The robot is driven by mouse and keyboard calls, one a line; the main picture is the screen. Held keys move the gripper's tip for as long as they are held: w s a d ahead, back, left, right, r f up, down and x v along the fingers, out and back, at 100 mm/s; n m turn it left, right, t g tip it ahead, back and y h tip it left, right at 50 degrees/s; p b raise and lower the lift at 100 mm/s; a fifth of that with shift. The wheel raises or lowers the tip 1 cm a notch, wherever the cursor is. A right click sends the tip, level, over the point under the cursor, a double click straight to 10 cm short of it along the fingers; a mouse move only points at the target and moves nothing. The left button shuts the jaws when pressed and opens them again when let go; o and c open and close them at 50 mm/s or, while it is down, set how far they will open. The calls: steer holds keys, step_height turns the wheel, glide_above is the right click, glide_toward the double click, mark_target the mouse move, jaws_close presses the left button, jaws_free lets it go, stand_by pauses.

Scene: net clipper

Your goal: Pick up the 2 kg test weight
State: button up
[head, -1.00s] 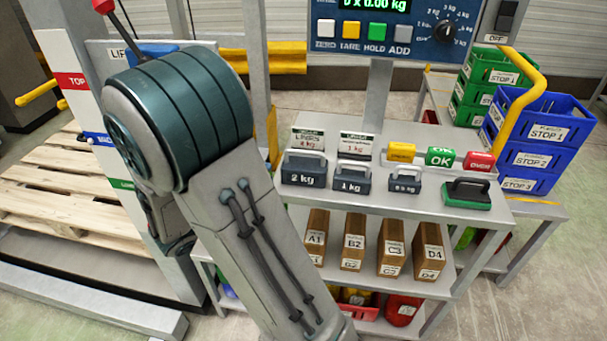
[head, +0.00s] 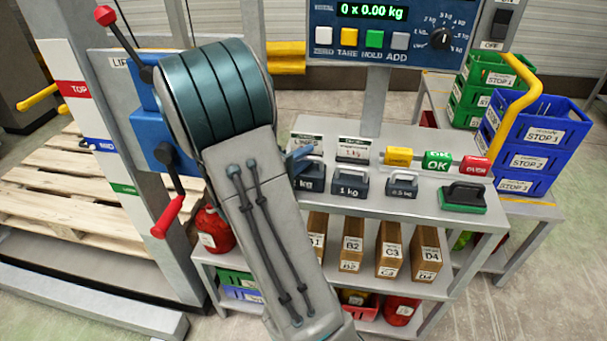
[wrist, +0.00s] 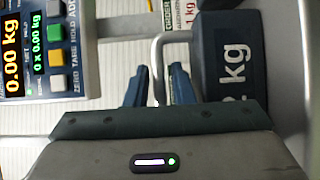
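The 2 kg test weight (head: 314,181) is a dark block with a light handle on the top shelf, at the left of the row of weights. My arm partly hides it in the head view. In the wrist view its dark body (wrist: 230,58) stands at the right and its light handle bar shows between the two blue fingers. My gripper (wrist: 158,72) is open, with a gap beside the handle. In the head view a blue finger (head: 299,157) shows just above the weight. I cannot tell whether the fingers touch the handle.
The 1 kg weight (head: 349,184) stands close to the right, then a smaller weight (head: 401,186) and a black-and-green block (head: 463,197). Label cards (head: 353,149) stand behind. The scale display panel (head: 380,35) rises above the shelf, with red-handled levers (head: 168,215) at left.

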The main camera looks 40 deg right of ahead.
jaws_close()
stand_by(1.4)
steer(key=shift+r, duration=0.2)
